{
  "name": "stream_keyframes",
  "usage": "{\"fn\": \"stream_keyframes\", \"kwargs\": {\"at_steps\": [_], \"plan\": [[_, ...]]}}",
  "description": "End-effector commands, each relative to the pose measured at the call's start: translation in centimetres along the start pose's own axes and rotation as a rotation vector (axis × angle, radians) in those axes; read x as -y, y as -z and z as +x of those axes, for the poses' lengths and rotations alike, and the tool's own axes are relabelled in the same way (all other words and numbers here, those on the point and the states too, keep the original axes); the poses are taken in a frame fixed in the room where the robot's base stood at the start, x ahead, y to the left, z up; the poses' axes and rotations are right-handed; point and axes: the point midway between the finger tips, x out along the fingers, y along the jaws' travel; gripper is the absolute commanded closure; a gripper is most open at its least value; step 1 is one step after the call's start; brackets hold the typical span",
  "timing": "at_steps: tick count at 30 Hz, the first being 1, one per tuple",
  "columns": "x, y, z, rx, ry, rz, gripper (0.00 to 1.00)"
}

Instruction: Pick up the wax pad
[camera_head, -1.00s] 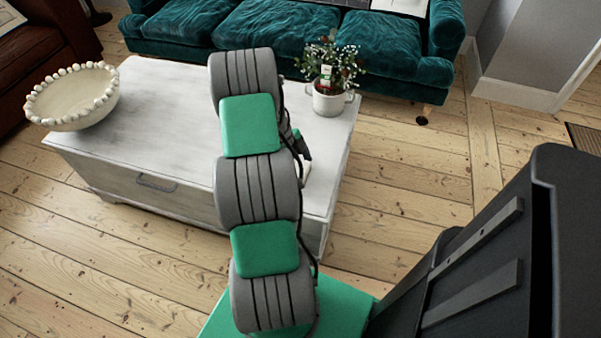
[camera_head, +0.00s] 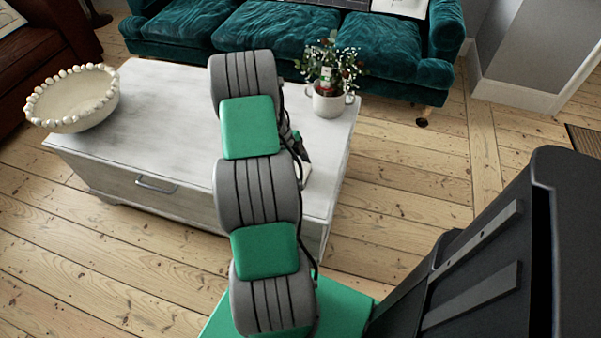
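I cannot make out the wax pad for certain. A small pale thing (camera_head: 306,174) shows on the table top just right of my arm, mostly hidden, and I cannot tell whether it is the pad. My gripper (camera_head: 300,148) shows only as a dark part behind my arm, low over the right half of the whitewashed table (camera_head: 165,115). Its fingertips are too small and hidden to tell open from shut, or whether they touch anything.
A cream bowl with a beaded rim (camera_head: 75,98) stands at the table's left end. A potted plant in a white pot (camera_head: 329,101) stands at the back right, close to my arm. A teal sofa (camera_head: 375,45) is behind. Bare floor lies to the right.

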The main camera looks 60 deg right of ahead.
Motion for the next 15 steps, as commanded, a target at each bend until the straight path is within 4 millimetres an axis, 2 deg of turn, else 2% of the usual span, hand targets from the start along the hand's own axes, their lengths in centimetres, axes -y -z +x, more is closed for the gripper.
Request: {"fn": "stream_keyframes", "kwargs": {"at_steps": [5, 8, 10, 15], "plan": [[0.1, 0.2, -0.6, 0.001, 0.002, 0.001, 0.66], [0.1, 0.7, -1.8, 0.002, 0.004, 0.001, 0.66], [0.1, 1.3, -3.3, 0.002, 0.003, 0.001, 0.66], [1.0, -0.6, -8.6, 0.004, 0.007, -0.002, 0.66]]}}
